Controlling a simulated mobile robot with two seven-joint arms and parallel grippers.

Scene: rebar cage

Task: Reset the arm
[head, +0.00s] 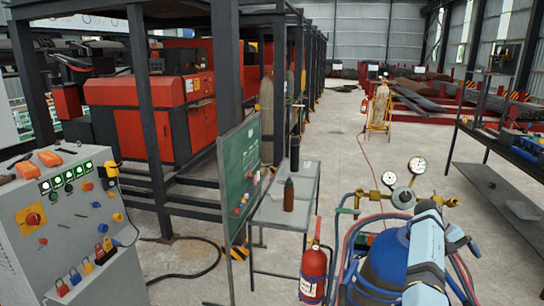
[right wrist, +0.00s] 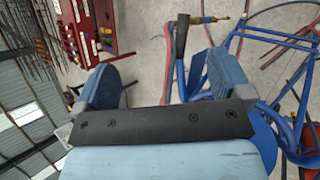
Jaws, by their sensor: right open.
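My right gripper (head: 430,222) shows at the lower right of the head view, on my pale blue and white arm. It overlaps the blue gas cylinder (head: 385,262) in the picture; I cannot tell the gap between them. The blue cylinder cart (right wrist: 262,55) shows at the right of that view. My left gripper is in neither view.
Pressure gauges (head: 417,165) and hoses stand close to my right arm. A grey table (head: 270,212) with a brown bottle (head: 289,195) is left of the cart. A control cabinet (head: 60,225) and red extinguisher (head: 313,272) stand nearby. The concrete aisle (head: 340,130) beyond is mostly clear.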

